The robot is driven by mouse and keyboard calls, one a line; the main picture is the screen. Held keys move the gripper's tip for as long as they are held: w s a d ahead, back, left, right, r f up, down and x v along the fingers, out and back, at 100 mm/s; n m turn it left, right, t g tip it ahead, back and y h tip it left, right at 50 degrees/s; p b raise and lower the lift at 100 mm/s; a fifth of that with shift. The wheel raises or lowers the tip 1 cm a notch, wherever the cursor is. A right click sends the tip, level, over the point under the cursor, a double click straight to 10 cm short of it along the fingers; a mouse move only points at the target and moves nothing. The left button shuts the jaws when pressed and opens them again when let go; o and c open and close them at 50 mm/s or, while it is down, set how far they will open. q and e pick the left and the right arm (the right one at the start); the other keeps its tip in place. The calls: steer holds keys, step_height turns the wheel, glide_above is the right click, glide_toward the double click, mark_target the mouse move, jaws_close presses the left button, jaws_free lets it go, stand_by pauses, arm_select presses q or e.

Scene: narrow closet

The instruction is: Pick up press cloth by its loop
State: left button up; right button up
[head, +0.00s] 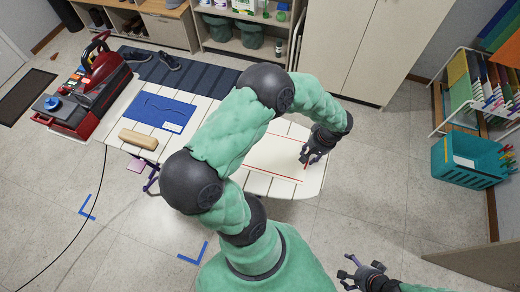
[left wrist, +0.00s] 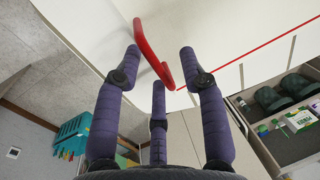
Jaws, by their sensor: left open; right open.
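The press cloth (head: 272,155) is white with red lines and lies flat on the pale ironing board (head: 283,188), partly hidden behind my left arm. Its red loop (head: 306,164) is at the cloth's right end. In the left wrist view the loop (left wrist: 150,52) stands up from the white surface, between the spread fingertips of my left gripper (left wrist: 160,62). The fingers are open and not closed on it; I cannot tell whether any finger touches it. In the head view my left gripper (head: 309,158) is right at the loop. My right gripper (head: 349,271) is open and empty at the bottom, away from the board.
A blue cloth (head: 158,111) and a wooden block (head: 138,139) lie on the board's left part. A red machine (head: 92,85) stands at the left. A teal crate (head: 468,161) and a rack are at the right, cabinets (head: 350,45) behind. The floor right of the board is clear.

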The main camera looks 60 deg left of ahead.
arm_select(q)
steer(key=shift+f, duration=0.25)
steer(key=shift+s, duration=0.1)
jaws_close()
steer(key=shift+r, duration=0.1)
